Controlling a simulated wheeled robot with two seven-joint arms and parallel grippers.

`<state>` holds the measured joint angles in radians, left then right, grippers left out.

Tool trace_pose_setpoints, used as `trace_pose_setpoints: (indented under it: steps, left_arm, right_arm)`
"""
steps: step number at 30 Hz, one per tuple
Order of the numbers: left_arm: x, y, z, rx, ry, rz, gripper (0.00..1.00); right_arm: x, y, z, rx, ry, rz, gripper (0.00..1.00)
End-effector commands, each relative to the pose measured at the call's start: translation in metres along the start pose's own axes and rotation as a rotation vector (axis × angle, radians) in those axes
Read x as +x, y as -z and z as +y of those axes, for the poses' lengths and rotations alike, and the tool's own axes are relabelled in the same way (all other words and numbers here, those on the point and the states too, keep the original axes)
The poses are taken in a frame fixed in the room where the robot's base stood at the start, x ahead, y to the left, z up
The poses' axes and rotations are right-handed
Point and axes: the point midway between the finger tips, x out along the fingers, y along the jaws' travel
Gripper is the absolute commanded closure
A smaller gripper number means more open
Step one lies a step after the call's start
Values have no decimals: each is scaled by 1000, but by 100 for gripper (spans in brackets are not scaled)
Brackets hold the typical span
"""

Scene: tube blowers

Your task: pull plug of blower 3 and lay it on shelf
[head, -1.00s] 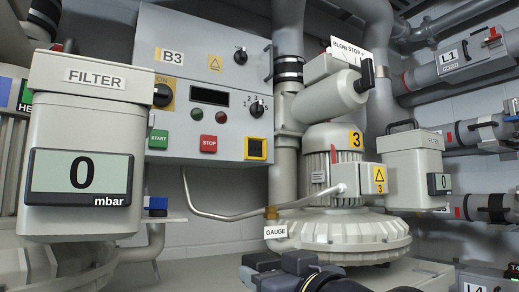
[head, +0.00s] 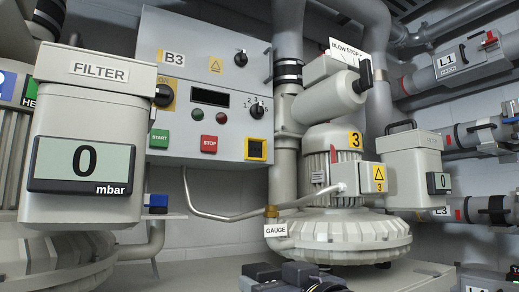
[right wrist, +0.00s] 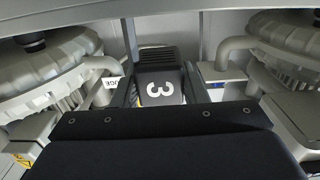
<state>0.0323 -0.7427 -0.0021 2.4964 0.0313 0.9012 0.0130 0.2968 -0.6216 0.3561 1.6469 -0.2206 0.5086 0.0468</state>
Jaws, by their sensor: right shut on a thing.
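Blower 3 (head: 345,235) stands right of centre in the head view, with a yellow 3 label on its motor. The control box B3 (head: 225,125) hangs on the wall behind it, with a yellow-framed socket (head: 255,149) and no plug in it. A black plug marked 3 (right wrist: 158,88) with a ridged end shows in the right wrist view. My right gripper (right wrist: 160,92) is shut on this plug. In the head view my right gripper (head: 292,276) is at the bottom edge, in front of the blower, partly cut off. My left gripper is not in view.
A grey shelf surface (head: 190,272) runs under the blower, with bare room left of my right gripper. A filter box (head: 90,150) stands large at the left.

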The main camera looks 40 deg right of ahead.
Motion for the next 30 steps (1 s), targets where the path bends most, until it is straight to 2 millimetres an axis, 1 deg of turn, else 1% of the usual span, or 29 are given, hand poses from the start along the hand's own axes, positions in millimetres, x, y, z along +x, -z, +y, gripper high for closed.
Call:
trace_pose_setpoints:
  steps: [30]
  left_arm:
    - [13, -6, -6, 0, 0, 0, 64]
  right_arm:
    - [0, -16, 0, 0, 0, 1, 93]
